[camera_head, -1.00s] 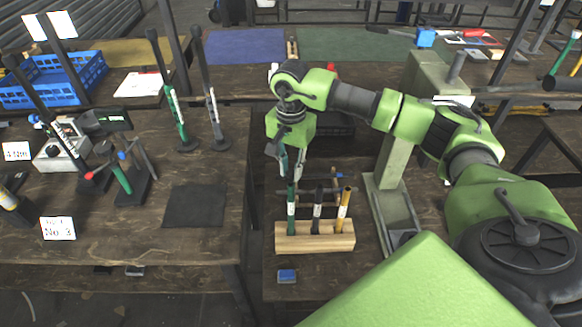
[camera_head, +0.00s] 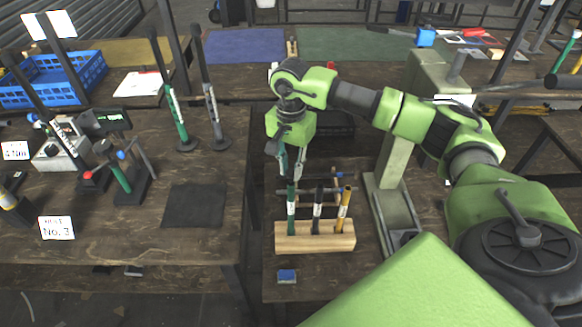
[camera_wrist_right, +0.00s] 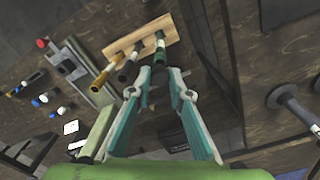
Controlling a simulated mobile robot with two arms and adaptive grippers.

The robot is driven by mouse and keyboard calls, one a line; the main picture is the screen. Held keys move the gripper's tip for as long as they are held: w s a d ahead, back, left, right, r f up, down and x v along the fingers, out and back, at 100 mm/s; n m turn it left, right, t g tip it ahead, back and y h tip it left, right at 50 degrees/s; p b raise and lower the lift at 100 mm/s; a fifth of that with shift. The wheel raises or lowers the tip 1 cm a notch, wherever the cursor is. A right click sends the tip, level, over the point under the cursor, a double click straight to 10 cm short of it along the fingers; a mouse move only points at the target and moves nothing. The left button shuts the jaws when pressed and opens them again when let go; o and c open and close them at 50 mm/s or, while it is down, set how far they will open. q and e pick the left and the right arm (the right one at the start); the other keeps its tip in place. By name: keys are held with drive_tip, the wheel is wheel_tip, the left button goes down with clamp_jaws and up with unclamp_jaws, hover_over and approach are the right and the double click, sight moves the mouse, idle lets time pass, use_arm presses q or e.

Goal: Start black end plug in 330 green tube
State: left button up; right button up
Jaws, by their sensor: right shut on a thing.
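The green tube (camera_head: 291,212) stands upright in the left hole of a light wooden block (camera_head: 315,243) on the bench. A black tube (camera_head: 318,208) and a yellow tube (camera_head: 341,212) stand in the same block. My right gripper (camera_head: 290,172) points down directly over the green tube. It is shut on a small dark piece, apparently the black end plug (camera_wrist_right: 160,76), largely hidden between the fingertips. In the wrist view the green tube (camera_wrist_right: 161,50) lies just beyond the fingertips (camera_wrist_right: 159,77). Whether plug and tube touch, I cannot tell. My left gripper is out of view.
A grey-green press (camera_head: 390,190) stands close to the right of the block. A small blue-topped item (camera_head: 287,275) lies in front of it. The left bench holds a black mat (camera_head: 194,206), presses and a blue crate (camera_head: 75,78).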

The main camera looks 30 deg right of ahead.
sight(290, 172)
idle(0.6)
drive_tip(key=shift+f+b, duration=1.1)
drive_tip(key=shift+f, duration=0.1)
drive_tip(key=o, duration=0.8)
drive_tip(key=shift+r, duration=0.25)
wheel_tip(290, 172, up, 12)
drive_tip(key=shift+f, duration=0.25)
drive_tip(key=shift+a, duration=0.1)
